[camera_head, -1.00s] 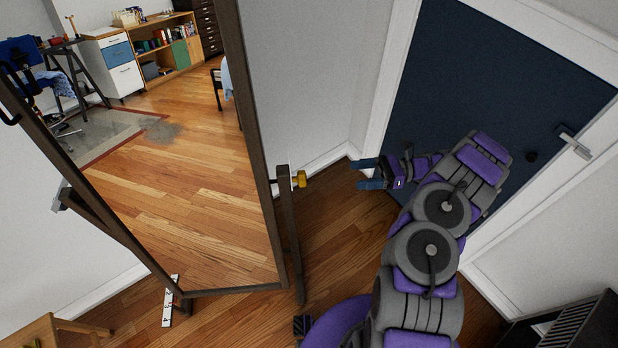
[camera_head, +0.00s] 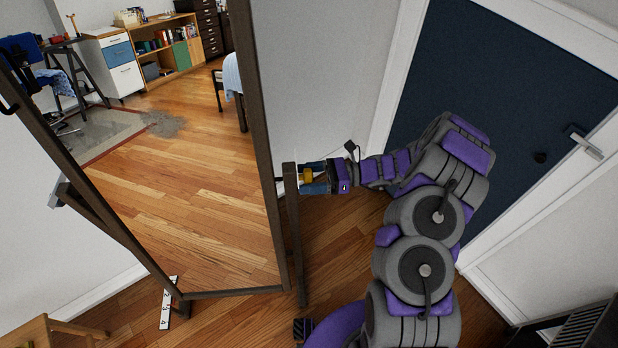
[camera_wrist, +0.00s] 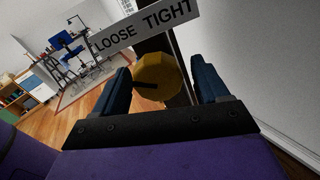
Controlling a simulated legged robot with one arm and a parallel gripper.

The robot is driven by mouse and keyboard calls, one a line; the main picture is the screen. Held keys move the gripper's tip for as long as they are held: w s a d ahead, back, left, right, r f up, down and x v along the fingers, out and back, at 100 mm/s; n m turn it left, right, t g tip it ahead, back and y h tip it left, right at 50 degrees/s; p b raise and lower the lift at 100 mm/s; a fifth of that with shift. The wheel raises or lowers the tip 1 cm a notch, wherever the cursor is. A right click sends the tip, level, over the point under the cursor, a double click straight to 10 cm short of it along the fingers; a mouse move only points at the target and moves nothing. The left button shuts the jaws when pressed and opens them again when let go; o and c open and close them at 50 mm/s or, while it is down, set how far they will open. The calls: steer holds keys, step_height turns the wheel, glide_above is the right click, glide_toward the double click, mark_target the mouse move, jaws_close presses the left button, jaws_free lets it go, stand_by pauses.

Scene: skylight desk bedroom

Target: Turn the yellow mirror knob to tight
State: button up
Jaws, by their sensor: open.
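The yellow knob (camera_head: 308,175) sits on the side post of the standing mirror (camera_head: 180,200). In the wrist view the knob (camera_wrist: 157,73) is faceted, with a dark pointer mark towards its left side. A white label (camera_wrist: 145,27) behind it reads LOOSE on the left and TIGHT on the right. My gripper (camera_head: 311,177) is at the post, with its blue fingers on either side of the knob. In the wrist view my gripper (camera_wrist: 161,75) is open around the knob, with a gap at the left finger.
The mirror's dark wooden frame and post (camera_head: 292,235) stand close to my gripper. A dark blue door (camera_head: 480,70) is at the right. A wooden stool or table (camera_head: 50,330) is at the lower left. The mirror reflects a desk and shelves. Wooden floor lies below.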

steer(key=shift+a, duration=0.3)
steer(key=shift+d, duration=0.35)
steer(key=shift+c, duration=0.5)
steer(key=shift+d, duration=0.3)
steer(key=c, duration=0.3)
steer(key=shift+a, duration=0.15)
steer(key=c, duration=0.6)
